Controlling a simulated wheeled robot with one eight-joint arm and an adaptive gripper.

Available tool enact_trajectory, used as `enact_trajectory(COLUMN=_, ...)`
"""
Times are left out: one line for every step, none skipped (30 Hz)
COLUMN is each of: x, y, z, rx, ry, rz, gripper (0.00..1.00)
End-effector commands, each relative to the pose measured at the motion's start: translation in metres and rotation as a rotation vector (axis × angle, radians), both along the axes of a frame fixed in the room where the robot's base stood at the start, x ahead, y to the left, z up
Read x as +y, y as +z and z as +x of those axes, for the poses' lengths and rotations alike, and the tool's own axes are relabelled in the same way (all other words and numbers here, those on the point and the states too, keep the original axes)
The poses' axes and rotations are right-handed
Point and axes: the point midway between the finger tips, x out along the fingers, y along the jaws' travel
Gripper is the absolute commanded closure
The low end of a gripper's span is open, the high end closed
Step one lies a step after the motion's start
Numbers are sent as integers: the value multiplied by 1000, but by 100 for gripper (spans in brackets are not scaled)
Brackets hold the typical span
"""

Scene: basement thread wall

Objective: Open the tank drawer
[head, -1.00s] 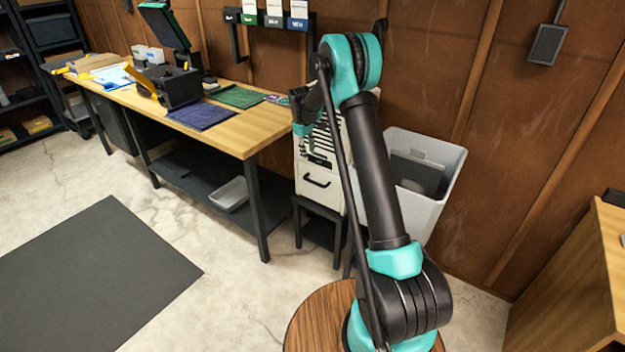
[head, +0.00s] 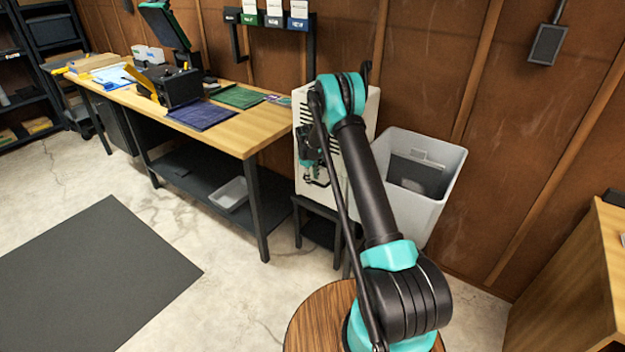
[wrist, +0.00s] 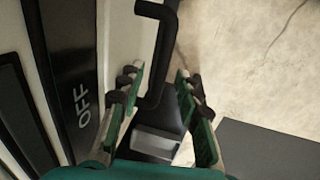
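The white slatted unit (head: 358,105) stands on a small black stand between the workbench and a grey bin. Its lower front is the tank drawer (head: 303,185), which looks shut and is largely hidden by my arm. A black bar handle (wrist: 162,50) shows in the wrist view, standing off a pale front panel at the left. My gripper (wrist: 158,75) is open, with one fingertip on either side of the handle. I cannot tell whether either finger touches it. In the head view my gripper (head: 312,163) is in front of the unit, just above the handle.
A black panel marked OFF (wrist: 75,80) is close to the left finger. The wooden workbench (head: 240,138) is left of the unit, with a tray (head: 232,193) on its lower shelf. The grey bin (head: 435,205) stands close at right. The floor in front is clear.

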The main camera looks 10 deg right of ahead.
Motion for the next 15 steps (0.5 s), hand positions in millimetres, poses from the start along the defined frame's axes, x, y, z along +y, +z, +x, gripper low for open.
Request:
enact_trajectory(x=0, y=-2, z=0, rx=0, ry=0, rz=0, gripper=66)
enact_trajectory(x=0, y=-3, z=0, rx=0, ry=0, rz=0, gripper=66)
enact_trajectory(x=-1, y=-4, z=0, rx=0, ry=0, rz=0, gripper=66)
enact_trajectory(x=-1, y=-5, z=0, rx=0, ry=0, rz=0, gripper=66)
enact_trajectory(x=-1, y=-5, z=0, rx=0, ry=0, rz=0, gripper=66)
enact_trajectory(x=-1, y=-5, z=0, rx=0, ry=0, rz=0, gripper=66)
enact_trajectory(x=-1, y=-5, z=0, rx=0, ry=0, rz=0, gripper=66)
enact_trajectory(x=-1, y=-5, z=0, rx=0, ry=0, rz=0, gripper=66)
enact_trajectory(x=-1, y=-5, z=0, rx=0, ry=0, rz=0, gripper=66)
enact_trajectory(x=-1, y=-5, z=0, rx=0, ry=0, rz=0, gripper=66)
enact_trajectory(x=-1, y=-5, z=0, rx=0, ry=0, rz=0, gripper=67)
enact_trajectory(x=-1, y=-5, z=0, rx=0, ry=0, rz=0, gripper=72)
enact_trajectory(x=-1, y=-5, z=1, rx=0, ry=0, rz=0, gripper=76)
enact_trajectory(x=-1, y=-5, z=1, rx=0, ry=0, rz=0, gripper=79)
enact_trajectory(x=-1, y=-5, z=1, rx=0, ry=0, rz=0, gripper=84)
